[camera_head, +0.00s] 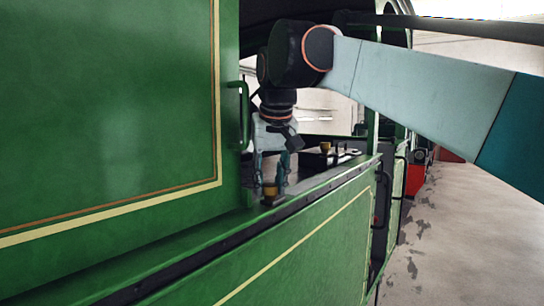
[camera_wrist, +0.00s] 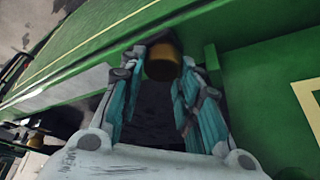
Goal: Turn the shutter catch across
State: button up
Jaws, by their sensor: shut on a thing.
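The shutter catch shows as a small brass knob (camera_head: 269,191) on the dark ledge of the green tram side, close to the upright green panel. My gripper (camera_head: 271,182) reaches down over it from above, with a finger on each side. In the wrist view the brass knob (camera_wrist: 161,60) sits between the fingertips (camera_wrist: 163,72), and the fingers are shut on it. The knob's lower part and any bar of the catch under it are hidden, so I cannot tell which way it is turned.
A green handrail (camera_head: 244,115) stands on the upright panel (camera_head: 110,110) just left of my gripper. A second brass knob (camera_head: 326,147) stands farther along the ledge. The grey floor (camera_head: 450,235) on the right is open.

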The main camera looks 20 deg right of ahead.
jog(key=n+y, duration=0.1)
jog(key=n, duration=0.1)
jog(key=s+n, duration=0.1)
jog(key=n, duration=0.2)
jog(key=shift+s+a+y, duration=0.1)
jog(key=shift+y, duration=0.3)
jog(key=n, duration=0.1)
jog(key=n+y, duration=0.1)
jog(key=n, duration=0.1)
jog(key=shift+w+g, duration=0.3)
jog(key=shift+g, duration=0.1)
jog(key=n, duration=0.2)
jog(key=n+g+y+p, duration=0.1)
jog(key=n, duration=0.2)
jog(key=shift+d, duration=0.2)
jog(key=shift+n+g+y+p, duration=0.5)
jog(key=shift+n+g, duration=0.4)
jog(key=shift+n, duration=1.2)
jog(key=shift+d, duration=0.1)
